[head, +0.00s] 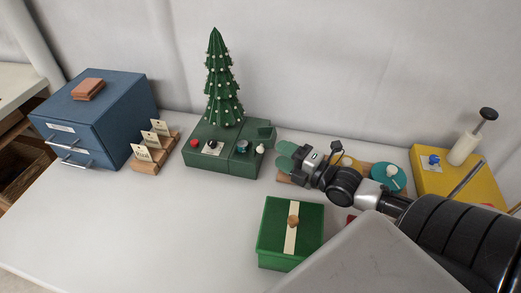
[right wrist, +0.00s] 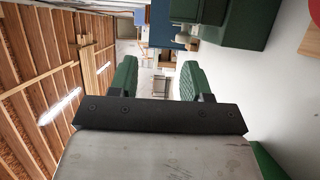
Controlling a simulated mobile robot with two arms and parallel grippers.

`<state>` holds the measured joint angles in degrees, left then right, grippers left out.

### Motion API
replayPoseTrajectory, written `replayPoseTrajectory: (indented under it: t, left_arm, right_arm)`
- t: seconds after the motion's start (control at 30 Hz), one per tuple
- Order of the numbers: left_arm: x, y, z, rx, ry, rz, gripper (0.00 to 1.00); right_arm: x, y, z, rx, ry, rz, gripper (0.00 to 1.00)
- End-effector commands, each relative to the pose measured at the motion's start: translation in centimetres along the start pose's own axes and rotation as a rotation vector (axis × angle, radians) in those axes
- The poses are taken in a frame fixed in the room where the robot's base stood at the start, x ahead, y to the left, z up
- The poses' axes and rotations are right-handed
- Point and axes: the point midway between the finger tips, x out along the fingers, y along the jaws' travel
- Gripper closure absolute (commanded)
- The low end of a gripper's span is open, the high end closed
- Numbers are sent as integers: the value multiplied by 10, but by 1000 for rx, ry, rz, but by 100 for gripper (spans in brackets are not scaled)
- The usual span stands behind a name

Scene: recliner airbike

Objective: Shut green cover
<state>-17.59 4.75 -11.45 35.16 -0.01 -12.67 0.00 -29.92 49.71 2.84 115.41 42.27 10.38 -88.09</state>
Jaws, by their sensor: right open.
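A dark green box (head: 205,163) with a green tree (head: 222,85) on it stands at the back middle in the head view. At its right back edge a small green cover (head: 265,131) stands raised behind a blue knob (head: 242,146) and a white knob (head: 261,148). It looks open. My right gripper (head: 287,156) is just right of this box, its green fingers pointing left, apart from the cover. In the right wrist view my right gripper (right wrist: 160,82) has its fingers spread with nothing between them. My left gripper is not in view.
A green gift box (head: 275,227) with a cream stripe and wooden knob sits in front. A blue drawer cabinet (head: 105,115) and a wooden card holder (head: 156,153) stand left. A yellow box (head: 440,178) and a teal dial (head: 388,178) are right. The front left table (head: 130,220) is clear.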

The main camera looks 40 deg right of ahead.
Motion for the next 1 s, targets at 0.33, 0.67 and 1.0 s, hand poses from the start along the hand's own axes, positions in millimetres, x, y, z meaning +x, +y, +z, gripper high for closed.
replayPoseTrajectory:
  t: [0.33,0.67,1.0]
  left_arm:
    - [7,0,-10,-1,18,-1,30]
    - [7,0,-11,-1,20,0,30]
    - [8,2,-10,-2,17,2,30]
  right_arm:
    - [36,-29,1,-2,-1,5,52]
    - [71,-30,0,-2,-1,1,52]
    - [75,-30,0,-1,0,-1,52]
